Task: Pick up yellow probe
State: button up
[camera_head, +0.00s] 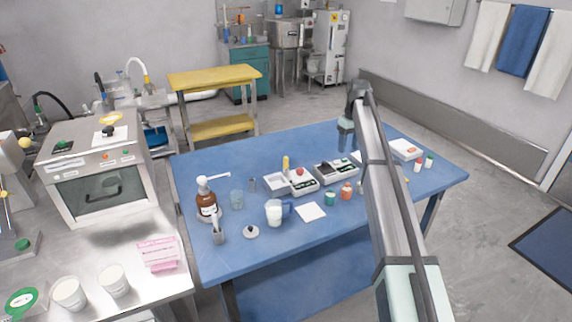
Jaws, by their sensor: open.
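A small yellow upright stick (285,163), which looks like the yellow probe, stands near the middle of the blue table (220,158). It rises beside a white device with a red knob (301,183) and a shallow light tray (274,183); its lower end is hard to make out. My gripper (345,146) points down above the back of the table, right of the yellow stick and apart from it. It is open, and I see nothing in it.
A second device (336,172) sits right of the first. A brown pump bottle (206,196), a glass beaker (237,199), a white-filled jug (274,212) and small jars (346,190) stand around. The table's back left is clear. My arm hides part of the right side.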

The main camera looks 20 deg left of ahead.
aim_at(286, 157)
jog(key=s+a+r+n, duration=0.1)
jog(key=s+a+r, duration=0.1)
jog(key=a, duration=0.5)
jog(key=s+a+r+n, duration=0.1)
jog(key=s+a+r, duration=0.1)
jog(key=a, duration=0.5)
jog(key=s+a+r, duration=0.3)
jog(key=a, duration=0.5)
notch_tip(286, 157, down, 9)
jog(key=shift+w+d+r, duration=0.15)
jog(key=shift+s+d+f, duration=0.1)
jog(key=shift+s+f, duration=0.05)
jog(key=shift+f, duration=1.2)
jog(key=shift+s+f, duration=0.1)
jog(key=shift+f, duration=1.2)
jog(key=shift+c, duration=0.4)
grip_shut()
